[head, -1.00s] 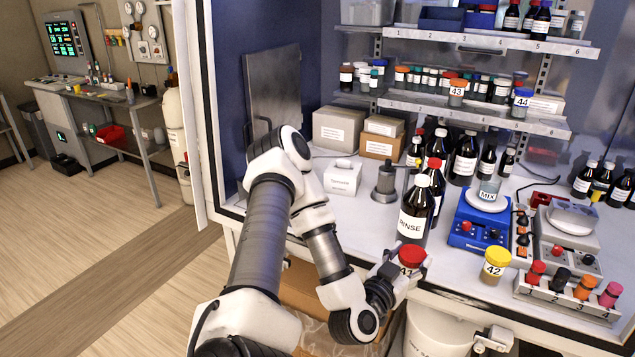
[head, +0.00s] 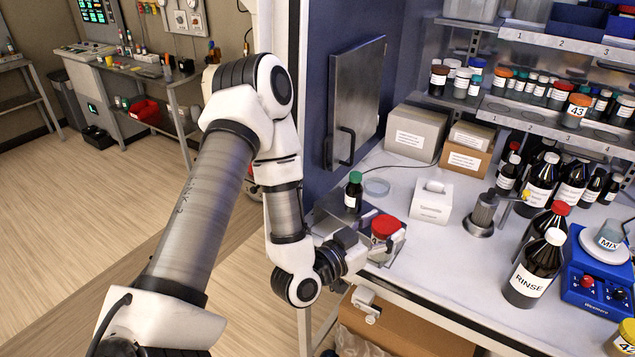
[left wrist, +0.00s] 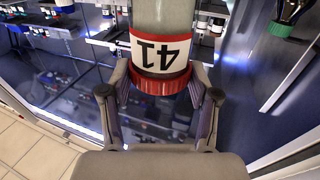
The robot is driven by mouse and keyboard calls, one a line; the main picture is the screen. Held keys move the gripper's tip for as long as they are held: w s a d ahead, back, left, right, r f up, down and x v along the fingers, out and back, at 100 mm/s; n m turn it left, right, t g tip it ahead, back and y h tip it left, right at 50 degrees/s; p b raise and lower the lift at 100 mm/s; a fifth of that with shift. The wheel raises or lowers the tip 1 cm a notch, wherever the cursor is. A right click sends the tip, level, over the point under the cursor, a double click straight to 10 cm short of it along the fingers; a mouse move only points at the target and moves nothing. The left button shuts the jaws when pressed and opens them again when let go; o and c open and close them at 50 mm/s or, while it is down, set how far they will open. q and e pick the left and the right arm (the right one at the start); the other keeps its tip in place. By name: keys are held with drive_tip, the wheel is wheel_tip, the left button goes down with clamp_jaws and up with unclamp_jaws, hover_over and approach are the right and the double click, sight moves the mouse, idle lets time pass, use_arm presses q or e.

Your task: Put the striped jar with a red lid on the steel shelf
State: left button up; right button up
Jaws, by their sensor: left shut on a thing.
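The striped jar with a red lid (head: 384,230) is in my left gripper (head: 366,243), at the left end of the white worktop in the head view. The left wrist view shows its label 41 with a red stripe (left wrist: 160,55) and its red lid (left wrist: 160,82) between the two fingers (left wrist: 160,105). A grey steel shelf surface (head: 328,226) lies low beside the blue wall, partly hidden by my arm; a green-capped dark bottle (head: 354,192) stands on it. The jar is over or beside this surface; I cannot tell if it touches. My right gripper is out of view.
A small clear dish (head: 377,187) and a white box (head: 431,202) are near the jar. A metal stand (head: 482,215) and the RINSE bottle (head: 533,270) stand farther right. Numbered upper shelves (head: 545,118) hold jars. A steel door (head: 357,100) is on the blue wall.

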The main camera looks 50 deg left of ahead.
sight(384, 216)
use_arm(q)
drive_tip(key=shift+w+d+r+h, duration=0.1)
drive_tip(key=shift+d+r+h, duration=0.1)
drive_tip(key=shift+d+h, duration=0.15)
drive_tip(key=w+f+b, duration=0.1)
drive_tip(key=b, duration=0.5)
drive_tip(key=shift+w+d, duration=0.1)
drive_tip(key=a+b, duration=0.1)
drive_tip(key=b, duration=0.3)
drive_tip(key=shift+w+a+b, duration=0.3)
drive_tip(key=shift+a, duration=0.05)
drive_tip(key=shift+w+a+r+p, duration=0.55)
drive_tip(key=shift+w+r+p, duration=0.1)
drive_tip(key=shift+p, duration=0.6)
drive_tip(key=w+a+f+p, duration=0.1)
drive_tip(key=w+a, duration=0.1)
drive_tip(key=w+a+f+p, duration=0.2)
drive_tip(key=w+a, duration=0.1)
drive_tip(key=w+a+f+p, duration=0.1)
drive_tip(key=w+a, duration=0.2)
drive_tip(key=shift+f+p, duration=0.3)
drive_tip(key=shift+f, duration=0.3)
drive_tip(key=shift+f+b, duration=0.2)
drive_tip(key=shift+b, duration=0.1)
drive_tip(key=o, duration=1.2)
drive_tip(key=shift+r, duration=0.1)
